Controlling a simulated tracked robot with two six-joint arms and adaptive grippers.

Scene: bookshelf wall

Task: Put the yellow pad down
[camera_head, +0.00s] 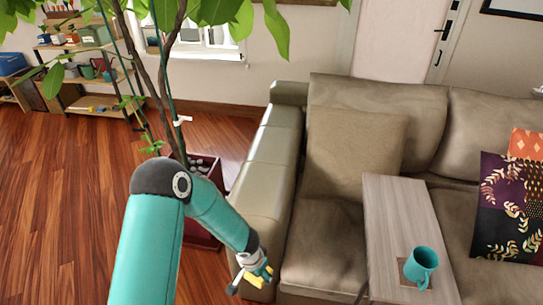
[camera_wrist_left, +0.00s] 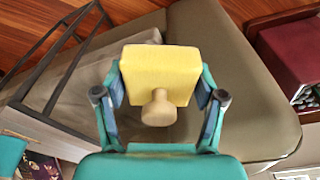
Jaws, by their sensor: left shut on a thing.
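The yellow pad (camera_wrist_left: 158,68) is a square yellow block with a rounded pale knob (camera_wrist_left: 159,108) on the side toward my wrist. My left gripper (camera_wrist_left: 160,86) is shut on it, with one finger at each side edge. In the head view my left gripper (camera_head: 254,278) is in front of the sofa's left armrest, and only a bit of the yellow pad (camera_head: 266,270) shows at its fingers. The wrist view shows sofa upholstery behind the pad; I cannot tell the gap. My right gripper is not in view.
A beige sofa (camera_head: 354,150) fills the middle and right. A narrow wooden side table (camera_head: 402,210) holds a teal mug (camera_head: 421,265) on a coaster. A potted plant in a dark red planter (camera_head: 203,236) stands left of the armrest. Wood floor (camera_head: 60,200) is clear at left.

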